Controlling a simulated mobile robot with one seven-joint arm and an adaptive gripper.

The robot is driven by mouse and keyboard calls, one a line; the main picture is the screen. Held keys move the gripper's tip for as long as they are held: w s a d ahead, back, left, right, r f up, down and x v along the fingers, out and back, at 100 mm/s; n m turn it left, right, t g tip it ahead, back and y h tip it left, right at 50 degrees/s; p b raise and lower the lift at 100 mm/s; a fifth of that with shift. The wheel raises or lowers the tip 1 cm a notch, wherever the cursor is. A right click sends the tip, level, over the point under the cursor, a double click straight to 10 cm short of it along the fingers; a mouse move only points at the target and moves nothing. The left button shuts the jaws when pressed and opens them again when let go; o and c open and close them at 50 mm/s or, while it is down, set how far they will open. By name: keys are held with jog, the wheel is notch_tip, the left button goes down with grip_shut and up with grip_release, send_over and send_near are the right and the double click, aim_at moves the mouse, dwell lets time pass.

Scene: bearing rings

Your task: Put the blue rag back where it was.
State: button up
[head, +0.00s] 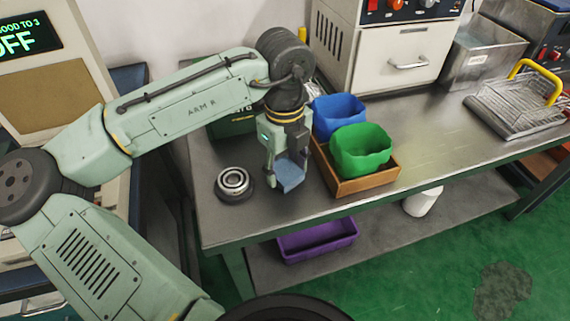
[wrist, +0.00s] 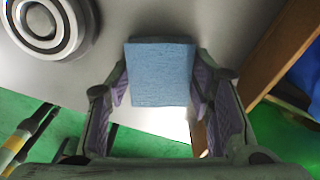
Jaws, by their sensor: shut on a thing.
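The blue rag (head: 290,175) hangs in my gripper (head: 285,172) near the front edge of the metal bench. In the wrist view the rag (wrist: 160,75) shows as a flat blue piece between the two fingers of my gripper (wrist: 161,90). My gripper is shut on the rag. I cannot tell whether the rag's lower edge touches the bench top.
A bearing ring (head: 234,184) lies on the bench (head: 440,150) just left of my gripper. A wooden tray (head: 368,183) on the right holds a green bin (head: 362,150) and a blue bin (head: 338,112). A purple bin (head: 317,240) stands on the lower shelf.

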aim_at(285, 170)
jog(key=shift+f, duration=0.15)
jog(key=o, duration=1)
jog(key=shift+o, duration=0.2)
notch_tip(285, 170, up, 12)
jog(key=shift+r, duration=0.2)
